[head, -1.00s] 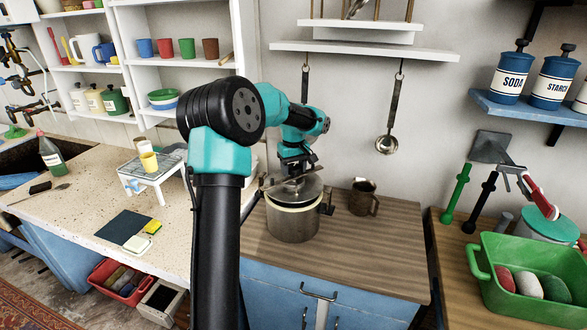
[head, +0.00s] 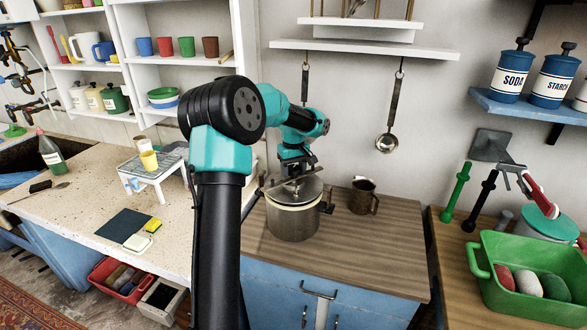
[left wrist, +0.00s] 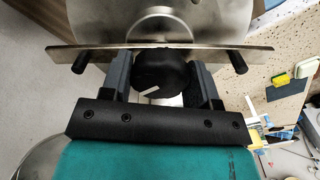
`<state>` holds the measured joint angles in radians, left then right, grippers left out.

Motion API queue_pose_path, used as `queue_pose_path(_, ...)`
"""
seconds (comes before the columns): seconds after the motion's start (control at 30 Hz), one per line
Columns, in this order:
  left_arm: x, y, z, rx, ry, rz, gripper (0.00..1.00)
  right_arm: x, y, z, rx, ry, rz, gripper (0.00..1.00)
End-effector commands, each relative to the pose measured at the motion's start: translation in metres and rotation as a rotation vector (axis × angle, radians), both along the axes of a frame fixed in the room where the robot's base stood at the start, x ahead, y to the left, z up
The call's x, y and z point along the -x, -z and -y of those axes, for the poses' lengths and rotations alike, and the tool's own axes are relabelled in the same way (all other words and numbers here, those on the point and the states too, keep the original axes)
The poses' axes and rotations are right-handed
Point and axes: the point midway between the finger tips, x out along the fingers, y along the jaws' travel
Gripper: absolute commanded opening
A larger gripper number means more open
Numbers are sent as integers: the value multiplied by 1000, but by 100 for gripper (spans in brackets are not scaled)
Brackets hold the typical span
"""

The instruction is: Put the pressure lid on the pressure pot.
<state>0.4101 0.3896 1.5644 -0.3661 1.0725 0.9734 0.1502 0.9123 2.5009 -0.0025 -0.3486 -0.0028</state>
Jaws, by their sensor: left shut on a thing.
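The steel pressure pot (head: 292,223) stands on the wooden counter, in the middle of the head view. The round metal pressure lid (head: 309,190) is over the pot's mouth, with a pale band showing at the rim below it. I cannot tell whether it is fully seated. My left gripper (head: 293,170) is above the lid, shut on its black knob. In the left wrist view the knob (left wrist: 160,72) is between the fingers, beside a flat metal crossbar (left wrist: 120,46) with dark ends, and the lid (left wrist: 190,20) lies beyond. My right gripper is not in view.
A brown metal jug (head: 363,197) stands close to the right of the pot. A ladle (head: 387,140) hangs behind. A small white stand (head: 152,172) with a yellow cup is on the left counter. The wooden counter's front right is clear.

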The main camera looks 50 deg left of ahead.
Motion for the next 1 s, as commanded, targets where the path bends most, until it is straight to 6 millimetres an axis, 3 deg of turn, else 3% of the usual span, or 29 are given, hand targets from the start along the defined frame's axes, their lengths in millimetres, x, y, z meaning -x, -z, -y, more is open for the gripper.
queue_pose_path(1.0, 0, 9, 0, -1, 0, 1, 0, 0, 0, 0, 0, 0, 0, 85)
